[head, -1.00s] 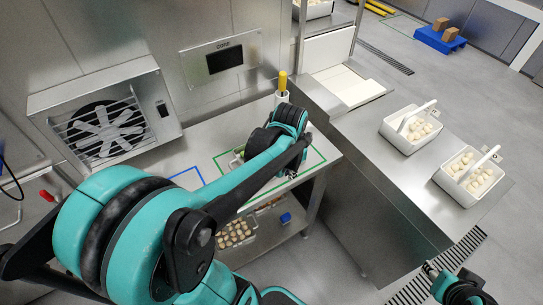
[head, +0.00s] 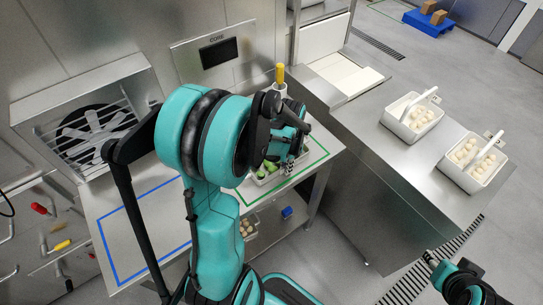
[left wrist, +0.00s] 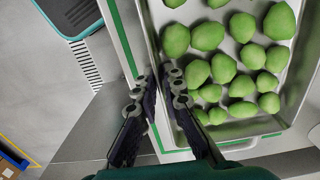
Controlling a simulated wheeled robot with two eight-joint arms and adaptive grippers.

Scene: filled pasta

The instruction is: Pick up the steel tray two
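The steel tray (left wrist: 270,127) holds several green filled pasta pieces and fills the upper right of the left wrist view. In the head view its green pasta (head: 268,167) shows inside the green outline on the bench, mostly hidden by my left arm. My left gripper (left wrist: 159,82) is at the tray's side rim, one finger outside and one inside. Its fingertips are close together with the rim between them; firm contact is hard to see. It also shows in the head view (head: 289,166). My right gripper (head: 430,262) is at the lower right, small and away from the tray.
A blue outline (head: 113,263) marks clear bench at left. A fan unit (head: 85,125) stands behind it. A yellow-handled tool (head: 280,74) stands in a holder behind the tray. Two white baskets (head: 412,118) of pasta sit on the right counter. A shelf lies below the bench.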

